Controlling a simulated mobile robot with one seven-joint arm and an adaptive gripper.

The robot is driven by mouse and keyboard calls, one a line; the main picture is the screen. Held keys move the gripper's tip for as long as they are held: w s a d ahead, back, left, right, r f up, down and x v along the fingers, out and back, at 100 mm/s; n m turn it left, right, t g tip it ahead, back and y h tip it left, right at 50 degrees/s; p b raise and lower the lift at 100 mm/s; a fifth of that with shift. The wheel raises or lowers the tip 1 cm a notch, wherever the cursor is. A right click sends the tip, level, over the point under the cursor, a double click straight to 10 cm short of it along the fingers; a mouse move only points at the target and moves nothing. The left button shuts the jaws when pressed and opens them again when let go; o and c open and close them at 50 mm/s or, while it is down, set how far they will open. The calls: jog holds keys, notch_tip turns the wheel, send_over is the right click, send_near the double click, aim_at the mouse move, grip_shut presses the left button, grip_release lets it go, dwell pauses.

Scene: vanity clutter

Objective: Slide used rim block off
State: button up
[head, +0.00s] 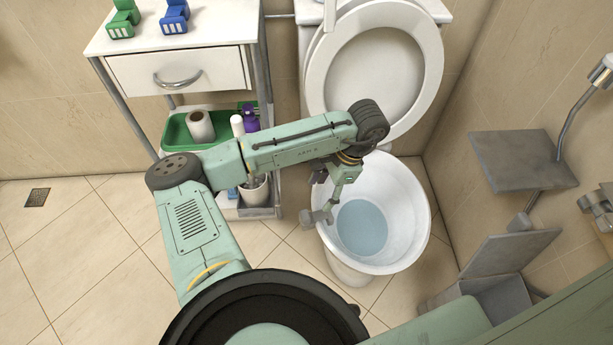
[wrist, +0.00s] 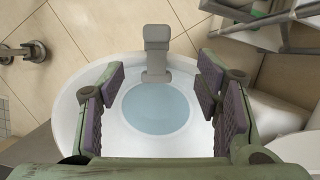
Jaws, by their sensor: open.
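The used rim block (head: 318,216) is a grey hooked piece on the left rim of the white toilet bowl (head: 405,235). In the wrist view the rim block (wrist: 156,52) straddles the far rim, upright, with a wider part at the bowl's inner side. My gripper (head: 338,188) is over the bowl, just up and right of the block. No touch shows. Pale blue water lies in the bowl.
A green holder (head: 122,20) and a blue holder (head: 173,17) stand on the white cart (head: 210,40). The cart's lower shelf holds a green tray (head: 178,130). The raised toilet lid (head: 375,75) is behind. A grey bin (head: 490,295) stands open at lower right.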

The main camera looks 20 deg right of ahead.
aim_at(304, 215)
jog(key=shift+y, duration=0.3)
jog(key=x, duration=0.6)
jog(key=a+x, duration=0.1)
jog(key=x, duration=0.5)
jog(key=shift+s+r, duration=0.15)
jog(key=shift+r, duration=0.1)
jog(key=shift+c, duration=0.3)
jog(key=c, duration=1.2)
jog(key=shift+r, duration=0.15)
